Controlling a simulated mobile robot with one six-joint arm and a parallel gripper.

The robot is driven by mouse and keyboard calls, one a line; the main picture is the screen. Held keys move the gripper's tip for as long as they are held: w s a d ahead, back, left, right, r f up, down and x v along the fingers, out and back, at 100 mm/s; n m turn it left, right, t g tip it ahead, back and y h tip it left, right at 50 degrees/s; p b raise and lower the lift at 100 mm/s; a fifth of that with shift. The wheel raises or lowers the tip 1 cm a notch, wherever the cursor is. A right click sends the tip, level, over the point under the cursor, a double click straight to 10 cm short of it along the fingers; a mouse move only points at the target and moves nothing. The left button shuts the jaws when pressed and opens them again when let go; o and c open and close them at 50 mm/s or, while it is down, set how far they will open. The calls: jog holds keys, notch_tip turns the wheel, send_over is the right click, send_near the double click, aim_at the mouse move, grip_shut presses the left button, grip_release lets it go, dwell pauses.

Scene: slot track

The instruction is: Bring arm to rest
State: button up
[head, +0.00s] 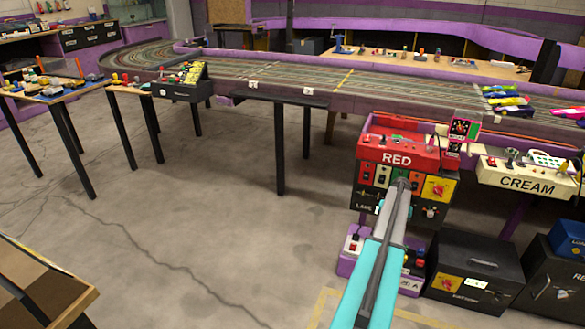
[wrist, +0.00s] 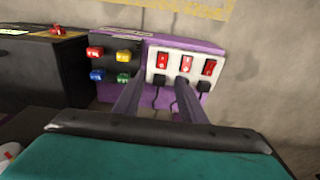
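My arm (head: 372,275) reaches forward from the bottom of the head view, over the front of the red lane station (head: 399,152). My gripper's fingers are not clear in the head view. In the wrist view my gripper (wrist: 158,88) shows two dark fingers standing apart, with nothing held between them. Beyond them is a purple box (wrist: 208,101) with a white panel of red rocker switches (wrist: 185,66) and, on its left, a dark panel of coloured buttons (wrist: 113,66). I cannot tell whether the fingertips touch the box.
A cream station (head: 525,183) stands to the right, with a black case (head: 468,262) on the floor below it. The slot track (head: 300,75) runs behind. A table (head: 50,92) with small items is at left. The floor (head: 200,215) left of my arm is open.

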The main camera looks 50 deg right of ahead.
jog(key=shift+w+a, duration=0.1)
jog(key=w+a+f+n+y+p, duration=0.1)
jog(key=w+a+f+n+p, duration=0.1)
jog(key=w+a, duration=0.65)
jog(key=w+a+f+n+g+p, duration=0.1)
jog(key=w+a+p, duration=0.25)
jog(key=a, duration=1.05)
jog(key=w+a+f+n+y+p, duration=0.1)
jog(key=w+a+f+n+p, duration=0.1)
jog(key=w+a, duration=0.65)
jog(key=s+a+r+n+g+p, duration=0.1)
jog(key=s+a+n+p, duration=0.2)
jog(key=a, duration=1.4)
jog(key=s+a+r+n+g+p, duration=0.15)
jog(key=s+a+p, duration=0.25)
jog(key=a, duration=1.4)
jog(key=s+a+r+n+g+p, duration=0.1)
jog(key=s+a+r+n+p, duration=0.1)
jog(key=s+a, duration=0.4)
jog(key=s+a+r+n+g+h+p, duration=0.1)
jog(key=s+a+r+n+p, duration=0.1)
jog(key=s+a, duration=0.5)
jog(key=shift+s+a+r+p, duration=0.2)
jog(key=shift+a+p, duration=0.4)
jog(key=shift+a, duration=0.25)
